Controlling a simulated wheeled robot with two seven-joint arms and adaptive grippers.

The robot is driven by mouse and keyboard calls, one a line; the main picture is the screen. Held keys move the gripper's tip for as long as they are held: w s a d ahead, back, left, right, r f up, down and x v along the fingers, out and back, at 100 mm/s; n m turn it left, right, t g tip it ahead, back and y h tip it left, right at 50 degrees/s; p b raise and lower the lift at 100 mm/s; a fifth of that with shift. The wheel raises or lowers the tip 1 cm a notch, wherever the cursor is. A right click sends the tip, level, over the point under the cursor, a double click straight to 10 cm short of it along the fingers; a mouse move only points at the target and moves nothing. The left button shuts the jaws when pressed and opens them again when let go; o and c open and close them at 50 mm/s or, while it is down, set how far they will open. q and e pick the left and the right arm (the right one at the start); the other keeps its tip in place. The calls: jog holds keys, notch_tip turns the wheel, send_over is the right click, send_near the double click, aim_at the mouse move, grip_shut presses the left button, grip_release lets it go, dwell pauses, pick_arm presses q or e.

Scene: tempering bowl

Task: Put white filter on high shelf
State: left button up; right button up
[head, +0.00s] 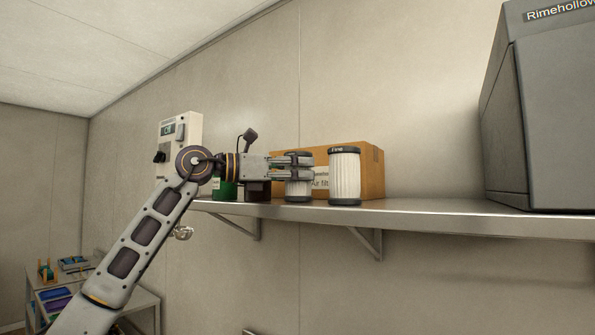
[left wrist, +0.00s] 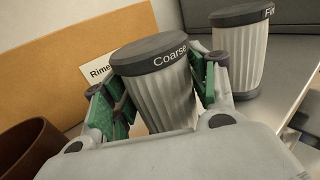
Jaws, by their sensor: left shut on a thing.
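A white pleated filter with a dark cap marked "Coarse" (left wrist: 160,85) is between the fingers of my left gripper (left wrist: 160,92). In the head view this filter (head: 298,191) stands at the shelf surface, partly hidden by the left gripper (head: 297,167). The gripper is shut on it from the left side. A second white pleated filter with a dark cap (head: 345,178) stands upright on the shelf just to the right. It also shows in the left wrist view (left wrist: 240,55), its label partly cut off. The high shelf (head: 440,213) is a metal wall shelf. My right gripper is out of view.
A cardboard box (head: 373,172) labelled "Air filt..." stands behind the filters. A green container (head: 224,189) and a dark brown object (head: 257,191) stand left of them. A large grey machine (head: 545,110) stands at the right. Shelf between filters and machine is clear.

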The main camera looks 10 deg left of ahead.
pick_arm(q)
jog(key=shift+f, duration=0.15)
jog(key=o, duration=1)
jog(key=shift+o, duration=0.3)
jog(key=b+v, duration=0.3)
jog(key=v, duration=0.9)
